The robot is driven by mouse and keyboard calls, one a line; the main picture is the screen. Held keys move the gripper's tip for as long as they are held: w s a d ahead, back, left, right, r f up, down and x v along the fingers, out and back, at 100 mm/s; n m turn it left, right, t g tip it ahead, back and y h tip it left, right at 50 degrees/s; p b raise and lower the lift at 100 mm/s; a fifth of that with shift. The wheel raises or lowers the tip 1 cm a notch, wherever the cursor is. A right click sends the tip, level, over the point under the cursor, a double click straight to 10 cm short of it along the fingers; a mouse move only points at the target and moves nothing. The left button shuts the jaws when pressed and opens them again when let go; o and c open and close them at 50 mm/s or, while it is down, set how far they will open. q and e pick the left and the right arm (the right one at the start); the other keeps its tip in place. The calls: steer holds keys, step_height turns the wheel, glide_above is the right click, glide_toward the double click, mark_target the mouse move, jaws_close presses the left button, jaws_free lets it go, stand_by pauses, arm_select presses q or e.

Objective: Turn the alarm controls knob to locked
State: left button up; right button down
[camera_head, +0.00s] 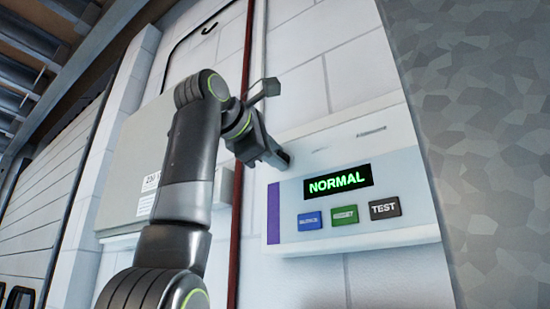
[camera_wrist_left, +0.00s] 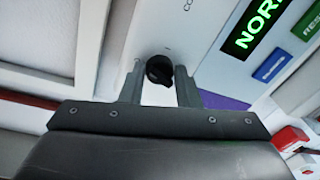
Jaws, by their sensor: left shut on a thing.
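The alarm control panel (camera_head: 405,165) is a white box on the wall, with a green display (camera_head: 338,184) reading NORMAL. My left gripper (camera_head: 280,161) is at the panel's left part, left of the display. In the left wrist view a black knob (camera_wrist_left: 160,70) shows between the two fingertips of the left gripper (camera_wrist_left: 160,78), which are shut on it. In the head view the gripper hides the knob. The knob's pointing direction and any position labels are too small or hidden to tell. My right gripper is in neither view.
Below the display are a blue button (camera_head: 309,221), a green button (camera_head: 344,215) and a black TEST button (camera_head: 384,207). A grey wall box (camera_head: 150,155) and a dark red vertical pipe (camera_head: 237,225) stand left of the panel. A red object (camera_wrist_left: 290,138) shows at right in the wrist view.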

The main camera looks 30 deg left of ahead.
arm_select(q)
steer(key=shift+n+h, duration=0.3)
steer(key=shift+n, duration=0.8)
steer(key=o, duration=1)
steer(key=shift+a, duration=0.1)
steer(key=shift+c, duration=0.2)
steer(key=shift+s+b, duration=0.1)
steer(key=shift+b, duration=0.25)
steer(key=s+a+r+b, duration=0.1)
steer(key=s+b, duration=0.3)
steer(key=s, duration=1.3)
steer(key=shift+a+r, duration=0.3)
steer(key=shift+a, duration=0.4)
